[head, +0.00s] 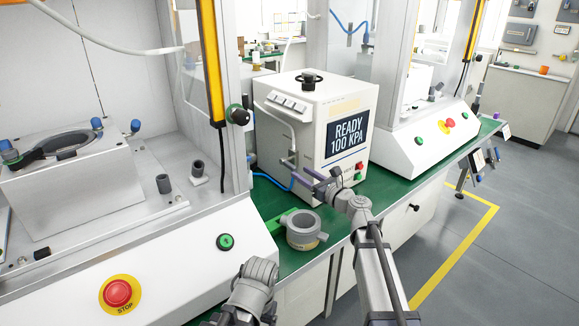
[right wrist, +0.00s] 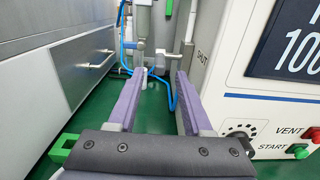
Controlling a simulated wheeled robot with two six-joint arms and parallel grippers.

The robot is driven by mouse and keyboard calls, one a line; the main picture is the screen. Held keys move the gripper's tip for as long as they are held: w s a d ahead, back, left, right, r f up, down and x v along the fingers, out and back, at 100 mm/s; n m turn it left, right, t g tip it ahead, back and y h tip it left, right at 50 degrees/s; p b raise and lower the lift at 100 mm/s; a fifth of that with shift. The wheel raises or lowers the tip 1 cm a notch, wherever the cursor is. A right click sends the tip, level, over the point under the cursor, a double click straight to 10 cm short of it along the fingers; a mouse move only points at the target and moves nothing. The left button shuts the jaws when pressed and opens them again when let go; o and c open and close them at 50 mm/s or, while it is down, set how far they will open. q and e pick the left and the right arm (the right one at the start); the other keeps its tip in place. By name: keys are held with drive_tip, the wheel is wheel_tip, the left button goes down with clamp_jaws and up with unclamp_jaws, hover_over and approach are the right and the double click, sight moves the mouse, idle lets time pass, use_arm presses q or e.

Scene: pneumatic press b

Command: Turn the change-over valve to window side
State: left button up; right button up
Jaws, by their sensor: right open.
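The change-over valve (right wrist: 160,58) appears to be the small grey metal fitting beside the white instrument box, low above the green bench. In the right wrist view it shows between and beyond my fingertips, with a blue hose running by it. Which way its handle is set I cannot tell. My right gripper (right wrist: 154,80) is open, with its two purple fingers apart and nothing between them. In the head view my right gripper (head: 291,164) reaches to the front left of the box, and hides part of the fitting. My left gripper's fingers are not in view.
The white box (head: 310,125) displays "READY 100 KPA" and has green and red buttons at its front. A grey round vessel (head: 303,232) stands on the green bench (head: 268,200) below my right gripper. Press stations stand on both sides, the left one with a red stop button (head: 119,293).

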sight(296, 169)
drive_tip(key=x, duration=0.7)
clamp_jaws()
idle(0.3)
